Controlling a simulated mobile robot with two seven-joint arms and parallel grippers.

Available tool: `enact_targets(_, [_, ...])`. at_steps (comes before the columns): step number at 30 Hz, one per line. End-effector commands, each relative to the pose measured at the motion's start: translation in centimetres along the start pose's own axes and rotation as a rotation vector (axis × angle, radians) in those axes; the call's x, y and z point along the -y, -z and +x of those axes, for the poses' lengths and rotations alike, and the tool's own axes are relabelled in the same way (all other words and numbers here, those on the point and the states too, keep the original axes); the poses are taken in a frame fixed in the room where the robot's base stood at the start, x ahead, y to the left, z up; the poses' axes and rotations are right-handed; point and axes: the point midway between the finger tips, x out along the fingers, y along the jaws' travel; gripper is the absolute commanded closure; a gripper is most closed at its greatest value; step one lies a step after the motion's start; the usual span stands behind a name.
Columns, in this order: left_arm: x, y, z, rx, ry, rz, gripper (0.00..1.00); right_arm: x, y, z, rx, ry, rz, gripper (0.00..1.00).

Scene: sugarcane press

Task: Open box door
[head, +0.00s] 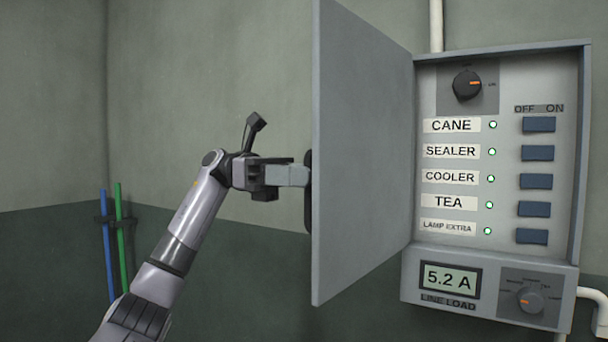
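The grey box door (362,150) stands wide open, swung out to the left from its hinge side on the wall box (500,52). A dark handle (308,215) shows edge-on at the door's left edge, on its outer face. My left gripper (292,176) reaches it from the left, its fingertips at the handle. The fingers overlap in this view and the door edge hides part of the handle, so I cannot tell whether they are closed on it. My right gripper is not in view.
The open box shows a rotary knob (467,85), labelled rows with lit green lamps and several blue switches (538,153). Below is a display reading 5.2 A (450,279) and another knob (529,300). Blue (107,250) and green poles (121,245) stand at the left wall.

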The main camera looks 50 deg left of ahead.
Motion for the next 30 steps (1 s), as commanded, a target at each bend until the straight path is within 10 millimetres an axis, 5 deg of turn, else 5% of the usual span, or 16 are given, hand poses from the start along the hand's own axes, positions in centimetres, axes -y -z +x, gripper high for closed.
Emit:
enact_targets(16, [0.0, -0.2, -6.3, 0.002, -0.003, 0.0, 0.59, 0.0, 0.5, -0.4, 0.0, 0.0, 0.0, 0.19])
enact_targets(30, [0.0, 0.0, -7.1, 0.0, 0.0, 0.001, 0.59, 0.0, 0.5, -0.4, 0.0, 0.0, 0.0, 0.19])
